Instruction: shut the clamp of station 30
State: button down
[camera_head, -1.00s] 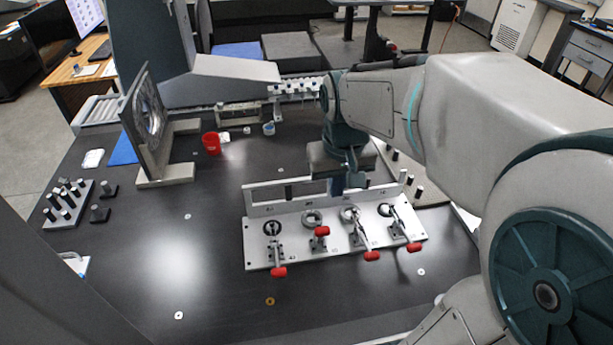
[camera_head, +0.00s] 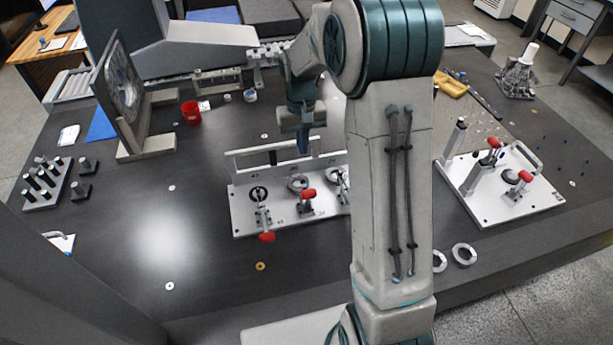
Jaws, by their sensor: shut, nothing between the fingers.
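The white clamp plate (camera_head: 242,225) lies on the dark table with a raised bar along its back. Its leftmost clamp has its red handle (camera_head: 266,237) lying forward. The second clamp's red handle (camera_head: 309,193) stands higher, beside a grey ring part (camera_head: 297,183). A third clamp (camera_head: 340,178) is partly visible; my arm hides the rest and the plate's right end. The station numbers are too small to read surely, so I cannot tell which is 30. My gripper (camera_head: 303,150) is shut and empty, pointing down near the back bar, behind the second clamp.
A second white fixture plate (camera_head: 483,211) with red-handled clamps stands at the right. Loose metal rings (camera_head: 464,254) lie near the front edge. A red cup (camera_head: 191,112) and an upright framed disc (camera_head: 123,85) stand back left.

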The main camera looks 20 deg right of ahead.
aim_at(308, 197)
jog(key=shift+s+f+p, duration=0.25)
jog(key=shift+s+f, duration=0.35)
jog(key=shift+f, duration=0.85)
jog(key=shift+s+f+p, duration=0.3)
jog(key=shift+s+f, duration=0.35)
jog(key=shift+f, duration=0.85)
jog(key=shift+s+f+p, duration=0.25)
jog(key=shift+s+f, duration=0.35)
jog(key=shift+f, duration=0.85)
